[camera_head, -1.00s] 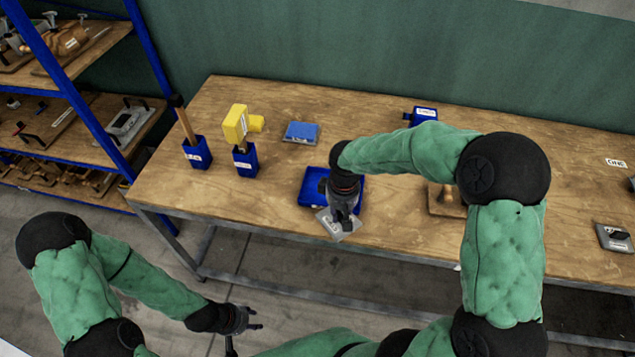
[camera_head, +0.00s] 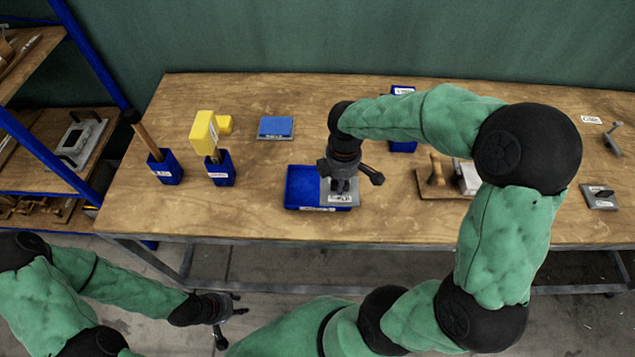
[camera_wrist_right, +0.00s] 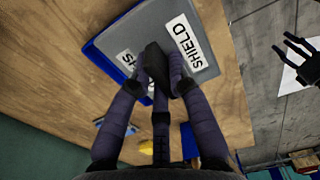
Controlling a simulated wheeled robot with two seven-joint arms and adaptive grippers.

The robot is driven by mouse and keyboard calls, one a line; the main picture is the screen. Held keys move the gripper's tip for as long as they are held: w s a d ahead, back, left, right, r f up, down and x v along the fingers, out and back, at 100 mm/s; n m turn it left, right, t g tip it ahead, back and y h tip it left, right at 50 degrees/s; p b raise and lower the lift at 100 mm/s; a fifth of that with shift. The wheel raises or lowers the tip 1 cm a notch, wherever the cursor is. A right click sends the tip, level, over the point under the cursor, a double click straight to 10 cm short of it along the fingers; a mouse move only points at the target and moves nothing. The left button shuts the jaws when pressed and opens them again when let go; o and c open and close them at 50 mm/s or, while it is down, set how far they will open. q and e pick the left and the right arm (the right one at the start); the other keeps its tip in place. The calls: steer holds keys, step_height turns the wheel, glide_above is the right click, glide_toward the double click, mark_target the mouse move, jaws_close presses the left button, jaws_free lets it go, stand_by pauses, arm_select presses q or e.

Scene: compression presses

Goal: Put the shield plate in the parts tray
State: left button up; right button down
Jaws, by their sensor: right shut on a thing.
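The grey shield plate (camera_head: 326,198) has a white label; in the right wrist view it (camera_wrist_right: 212,22) reads "SHIELD". My right gripper (camera_head: 342,188) is shut on the plate's dark upright handle (camera_wrist_right: 156,62). The plate is over the right part of the blue parts tray (camera_head: 302,187), whose left part looks empty. The tray's blue edge (camera_wrist_right: 100,55) shows beside the plate in the wrist view. I cannot tell whether the plate touches the tray floor. My left gripper (camera_head: 232,305) is open and empty, low in front of the table.
Two blue holders (camera_head: 165,170) (camera_head: 220,170) with tools stand left on the wooden table (camera_head: 262,100). A flat blue block (camera_head: 276,127) lies behind the tray. A wooden fixture (camera_head: 434,185) and a grey plate (camera_head: 600,197) are to the right. A shelf (camera_head: 60,160) stands far left.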

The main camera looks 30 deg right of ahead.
steer(key=b, duration=0.2)
glide_above(318, 189)
steer(key=f, duration=0.7)
steer(key=shift+s+d, duration=0.15)
steer(key=shift+s, duration=0.15)
steer(key=shift+w+f, duration=0.15)
steer(key=shift+f, duration=0.1)
steer(key=shift+w+f+b, duration=0.15)
steer(key=shift+f+b, duration=0.3)
steer(key=shift+f, duration=0.4)
steer(key=shift+w+f+b, duration=0.1)
steer(key=shift+f+b, duration=0.3)
steer(key=shift+f, duration=0.45)
steer(key=shift+f, duration=0.15)
steer(key=c, duration=1.4)
jaws_free()
steer(key=shift+o, duration=1.2)
step_height(318, 189, up, 12)
steer(key=p, duration=0.3)
